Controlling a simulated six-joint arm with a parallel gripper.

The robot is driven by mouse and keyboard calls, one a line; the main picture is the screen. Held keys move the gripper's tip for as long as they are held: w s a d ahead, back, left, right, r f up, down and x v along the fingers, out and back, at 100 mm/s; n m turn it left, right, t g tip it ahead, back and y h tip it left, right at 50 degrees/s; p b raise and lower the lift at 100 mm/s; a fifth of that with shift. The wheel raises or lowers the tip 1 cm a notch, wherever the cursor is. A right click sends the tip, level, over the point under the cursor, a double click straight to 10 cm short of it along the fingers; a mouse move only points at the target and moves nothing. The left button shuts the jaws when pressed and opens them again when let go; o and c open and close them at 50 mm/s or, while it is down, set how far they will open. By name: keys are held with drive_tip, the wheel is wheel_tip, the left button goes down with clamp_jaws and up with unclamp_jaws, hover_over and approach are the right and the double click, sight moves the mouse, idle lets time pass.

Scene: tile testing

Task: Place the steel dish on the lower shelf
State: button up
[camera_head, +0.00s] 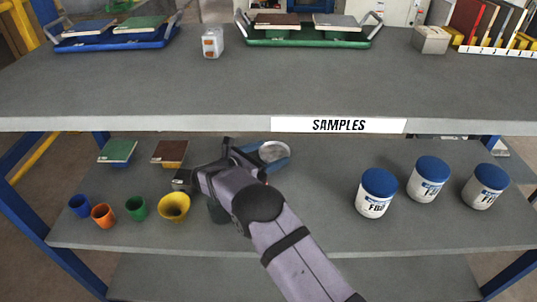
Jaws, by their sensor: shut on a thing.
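A small silvery dish-like thing (273,151) with blue around and below it shows over the lower shelf (310,225); I take it for the steel dish. My gripper (240,158) reaches over the lower shelf from the front and is shut on the dish's left side. The wrist and fingers hide part of the dish. I cannot tell whether the dish touches the shelf.
Blue-lidded white jars (376,194) stand to the right on the lower shelf. Small coloured cups (137,208) and two tiles (169,152) are to the left. The upper shelf edge with a SAMPLES label (339,125) is just above my gripper. The lower shelf's middle right is clear.

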drive_tip(key=shift+f, duration=0.1)
drive_tip(key=o, duration=1.1)
drive_tip(key=shift+s+a+r, duration=0.1)
drive_tip(key=shift+a+r, duration=0.05)
drive_tip(key=shift+r, duration=0.05)
drive_tip(key=p+v, duration=0.1)
drive_tip(key=v, duration=1)
drive_tip(key=shift+s+a+r, duration=0.1)
drive_tip(key=shift+s+a, duration=0.1)
drive_tip(key=shift+s, duration=0.05)
